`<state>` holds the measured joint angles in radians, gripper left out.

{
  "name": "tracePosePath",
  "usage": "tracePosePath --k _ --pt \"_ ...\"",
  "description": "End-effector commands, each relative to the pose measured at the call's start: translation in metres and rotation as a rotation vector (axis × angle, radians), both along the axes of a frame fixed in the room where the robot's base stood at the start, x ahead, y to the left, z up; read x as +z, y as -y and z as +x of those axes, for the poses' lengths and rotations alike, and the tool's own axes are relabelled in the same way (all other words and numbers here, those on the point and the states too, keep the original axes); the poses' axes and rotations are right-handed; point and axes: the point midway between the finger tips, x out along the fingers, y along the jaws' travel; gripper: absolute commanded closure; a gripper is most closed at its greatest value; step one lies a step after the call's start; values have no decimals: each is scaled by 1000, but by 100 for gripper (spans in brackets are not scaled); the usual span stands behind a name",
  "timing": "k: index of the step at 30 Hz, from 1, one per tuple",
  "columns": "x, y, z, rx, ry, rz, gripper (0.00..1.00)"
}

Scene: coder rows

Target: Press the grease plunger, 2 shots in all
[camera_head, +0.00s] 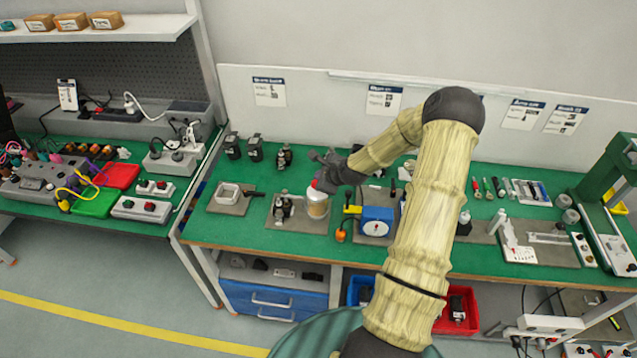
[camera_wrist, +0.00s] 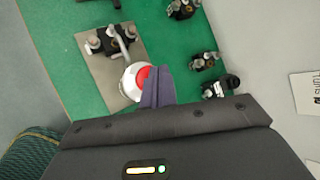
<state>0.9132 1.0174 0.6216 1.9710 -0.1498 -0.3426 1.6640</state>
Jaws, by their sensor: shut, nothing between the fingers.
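In the head view my gripper (camera_head: 322,184) is right at the pot's top. I cannot tell whether the fingers touch the plunger or how far it is pressed.
A small metal fitting assembly (camera_head: 282,207) shares the mat (camera_head: 290,224), left of the pot. A blue gauge box (camera_head: 377,221) stands close on the right. Several black fittings (camera_head: 255,149) stand behind. The bench's front strip (camera_head: 270,243) is clear.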

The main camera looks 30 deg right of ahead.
Motion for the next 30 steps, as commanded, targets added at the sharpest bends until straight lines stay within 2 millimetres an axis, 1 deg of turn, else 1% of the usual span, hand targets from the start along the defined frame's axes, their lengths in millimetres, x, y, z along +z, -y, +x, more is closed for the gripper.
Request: tracePosePath --k 22,30 --pt "0 0 0 -1 0 1 100" --pt "-8 1 0 -3 0 1 100"
